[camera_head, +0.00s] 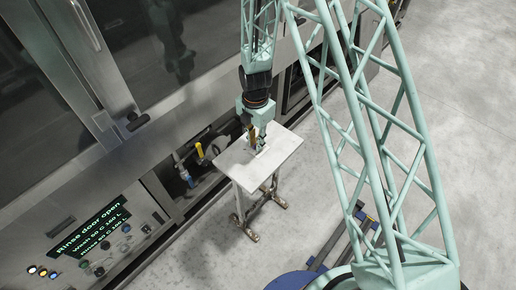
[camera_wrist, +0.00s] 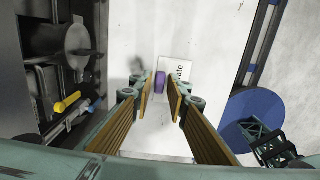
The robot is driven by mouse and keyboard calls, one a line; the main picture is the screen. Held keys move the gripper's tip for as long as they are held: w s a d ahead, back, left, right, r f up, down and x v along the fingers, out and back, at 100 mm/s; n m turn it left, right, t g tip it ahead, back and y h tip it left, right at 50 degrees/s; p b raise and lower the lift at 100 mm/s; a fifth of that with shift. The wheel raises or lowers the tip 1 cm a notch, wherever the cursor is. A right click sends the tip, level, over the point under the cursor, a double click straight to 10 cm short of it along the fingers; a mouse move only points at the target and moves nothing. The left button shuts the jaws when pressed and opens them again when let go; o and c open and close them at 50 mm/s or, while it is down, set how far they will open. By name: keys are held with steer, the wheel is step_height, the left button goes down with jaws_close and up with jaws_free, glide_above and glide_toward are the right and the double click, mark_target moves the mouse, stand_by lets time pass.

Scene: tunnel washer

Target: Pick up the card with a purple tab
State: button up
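The two fingers, with tan inner pads, stand apart, with a narrow gap visible on each side of the tab. In the head view my gripper (camera_head: 257,143) points down over the table top; the card is too small and covered to make out there. I cannot tell how far above the table the fingertips are.
The washer's side with pipes and a yellow-handled valve (camera_head: 199,150) stands left of the table; the yellow handle (camera_wrist: 67,102) also shows in the wrist view. A lit control panel (camera_head: 92,232) is at lower left. Open grey floor (camera_head: 465,120) lies to the right.

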stand_by(0.3)
steer(key=c, duration=0.4)
steer(key=shift+c, duration=0.2)
steer(key=shift+r, duration=0.2)
steer(key=shift+r+p, duration=0.3)
steer(key=shift+r, duration=1.3)
steer(key=s+d, duration=0.3)
steer(key=s, duration=0.4)
steer(key=s+d+r, duration=0.1)
steer(key=s+d, duration=0.3)
steer(key=s, duration=0.3)
steer(key=shift+s+r, duration=0.2)
steer(key=shift+r, duration=0.05)
steer(key=shift+a, duration=0.1)
steer(key=shift+a, duration=0.15)
